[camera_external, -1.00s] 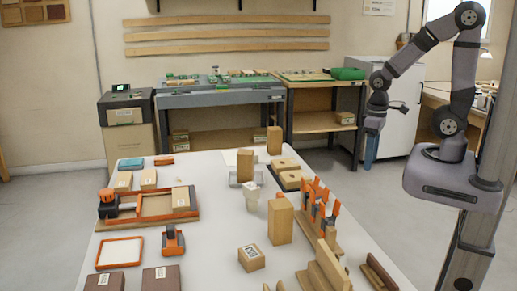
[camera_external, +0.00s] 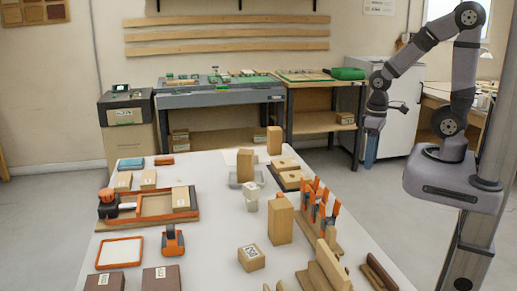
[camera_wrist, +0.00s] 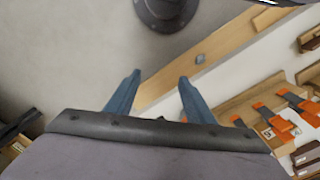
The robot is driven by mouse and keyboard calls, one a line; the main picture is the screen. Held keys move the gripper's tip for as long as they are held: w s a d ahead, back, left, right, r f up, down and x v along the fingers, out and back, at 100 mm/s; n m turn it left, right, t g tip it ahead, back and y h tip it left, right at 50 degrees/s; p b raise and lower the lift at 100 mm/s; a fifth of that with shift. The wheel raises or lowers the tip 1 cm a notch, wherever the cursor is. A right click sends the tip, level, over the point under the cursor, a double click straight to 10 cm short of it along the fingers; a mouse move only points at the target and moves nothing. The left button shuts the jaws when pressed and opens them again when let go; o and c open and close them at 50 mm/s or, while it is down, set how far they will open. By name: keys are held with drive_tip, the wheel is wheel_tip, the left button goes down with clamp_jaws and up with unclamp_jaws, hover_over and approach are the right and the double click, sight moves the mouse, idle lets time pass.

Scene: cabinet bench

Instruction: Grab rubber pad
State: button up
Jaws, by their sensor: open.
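I cannot tell for sure which object is the rubber pad. A flat teal block (camera_external: 131,164) lies at the table's far left, and two dark brown blocks (camera_external: 105,281) (camera_external: 161,279) lie at the near left edge of the picture. My gripper (camera_external: 370,161) hangs off the table's right side, beyond its edge and well apart from these objects. In the wrist view my gripper (camera_wrist: 160,76) shows two blue fingers spread apart with nothing between them.
The white table (camera_external: 205,235) holds a wooden tray (camera_external: 153,205), an orange-rimmed frame (camera_external: 119,252), a tall wooden block (camera_external: 280,220) and a rack of orange clamps (camera_external: 318,212). The wooden pieces at right front stand upright.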

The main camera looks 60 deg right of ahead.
wheel_tip(320, 180, up, 5)
drive_tip(key=w+d+f+n+t+b, duration=0.15)
drive_tip(key=w+n+t, duration=0.45)
drive_tip(key=w, duration=1.1)
drive_tip(key=a+n+t+y, duration=0.25)
drive_tip(key=a+y, duration=0.65)
drive_tip(key=a, duration=0.7)
drive_tip(key=shift+n, duration=0.25)
drive_tip(key=f, duration=1)
drive_tip(key=shift+w, duration=0.2)
drive_tip(key=shift+f, duration=0.35)
drive_tip(key=shift+p+x, duration=0.85)
drive_tip(key=shift+x, duration=2.75)
